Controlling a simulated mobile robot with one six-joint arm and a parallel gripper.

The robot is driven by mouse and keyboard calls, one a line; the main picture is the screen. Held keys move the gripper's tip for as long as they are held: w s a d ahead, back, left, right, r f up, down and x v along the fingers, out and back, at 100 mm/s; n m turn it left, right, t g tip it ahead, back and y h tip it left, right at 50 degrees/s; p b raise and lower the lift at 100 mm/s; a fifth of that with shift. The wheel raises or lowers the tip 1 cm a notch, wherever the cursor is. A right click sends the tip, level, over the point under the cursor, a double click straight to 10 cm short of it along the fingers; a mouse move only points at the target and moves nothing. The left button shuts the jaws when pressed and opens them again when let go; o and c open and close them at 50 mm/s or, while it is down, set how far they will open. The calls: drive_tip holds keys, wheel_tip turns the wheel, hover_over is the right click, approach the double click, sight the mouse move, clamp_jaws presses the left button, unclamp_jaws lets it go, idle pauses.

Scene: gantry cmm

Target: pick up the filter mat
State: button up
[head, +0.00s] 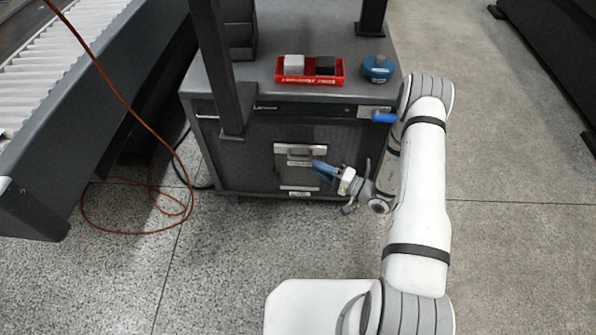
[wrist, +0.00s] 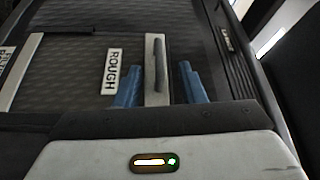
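A rectangular dark grey mesh panel with a light bar and handle at its top, which looks like the filter mat (head: 297,172), sits upright in the front of the cabinet. In the wrist view the panel (wrist: 70,70) bears a label reading "ROUGH", and its dark handle (wrist: 159,62) stands on the light bar. My gripper (head: 323,170) is in front of the panel's right side. In the wrist view the blue fingers of my gripper (wrist: 160,84) are apart, with the handle in line between them. No contact with the handle shows.
The dark grey cabinet (head: 240,165) carries a red tray (head: 308,79) with a white and a black block, and a blue round object (head: 377,68). A blue handle (head: 384,117) sticks out at its upper right. An orange cable (head: 140,232) lies on the floor at left.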

sight(300, 159)
drive_tip(key=b+x, duration=0.2)
drive_tip(key=x, duration=0.5)
drive_tip(key=shift+w+a+f, duration=0.1)
drive_tip(key=shift+w+a, duration=0.05)
clamp_jaws()
idle(0.4)
